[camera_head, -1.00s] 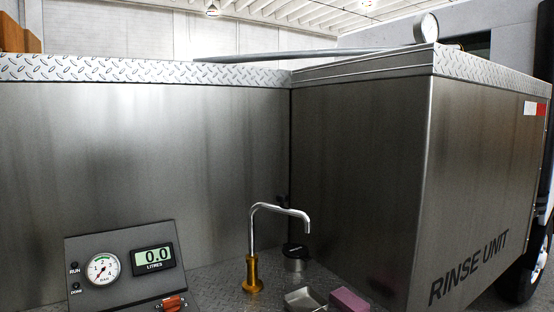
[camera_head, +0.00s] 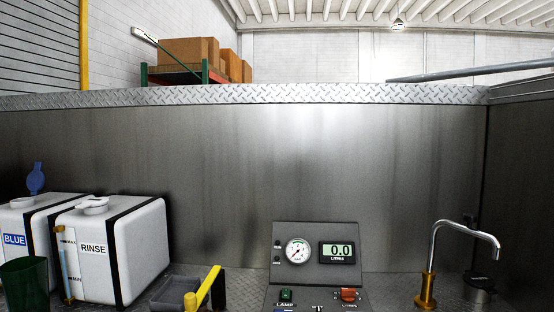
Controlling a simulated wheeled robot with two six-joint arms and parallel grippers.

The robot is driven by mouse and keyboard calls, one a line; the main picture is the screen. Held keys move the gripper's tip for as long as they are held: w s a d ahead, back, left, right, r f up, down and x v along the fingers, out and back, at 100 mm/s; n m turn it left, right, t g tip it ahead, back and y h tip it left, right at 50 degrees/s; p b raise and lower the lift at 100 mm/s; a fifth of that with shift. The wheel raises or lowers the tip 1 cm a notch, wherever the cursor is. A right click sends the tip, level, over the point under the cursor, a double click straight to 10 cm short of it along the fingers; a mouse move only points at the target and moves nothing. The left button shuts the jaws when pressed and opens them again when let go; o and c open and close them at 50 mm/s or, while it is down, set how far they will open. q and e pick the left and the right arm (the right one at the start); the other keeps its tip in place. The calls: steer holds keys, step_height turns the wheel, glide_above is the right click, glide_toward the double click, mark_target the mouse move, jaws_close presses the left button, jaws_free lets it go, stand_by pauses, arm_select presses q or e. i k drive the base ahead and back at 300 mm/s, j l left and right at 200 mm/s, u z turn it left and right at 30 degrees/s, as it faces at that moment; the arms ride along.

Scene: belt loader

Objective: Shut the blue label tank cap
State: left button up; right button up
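The tank with the blue BLUE label (camera_head: 15,240) stands at the far left, partly cut off by the picture edge. Its blue cap (camera_head: 36,178) stands raised above the tank top, tilted up and open. The white tank labelled RINSE (camera_head: 140,250) stands to its right, with a white cap (camera_head: 92,205) lying flat on its top. Neither of my grippers shows in the view.
A dark green container (camera_head: 24,284) stands in front of the BLUE tank. A yellow handle (camera_head: 207,287) and a grey tray (camera_head: 176,294) are right of the RINSE tank. A gauge panel (camera_head: 318,258) and a brass-based tap (camera_head: 427,290) stand further right, before a metal wall.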

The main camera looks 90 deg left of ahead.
mark_target(36, 181)
steer(key=u, duration=4.1)
steer(key=j+z, duration=1.15)
steer(key=k+j+z, duration=0.1)
steer(key=j+z, duration=0.15)
steer(key=z, duration=0.15)
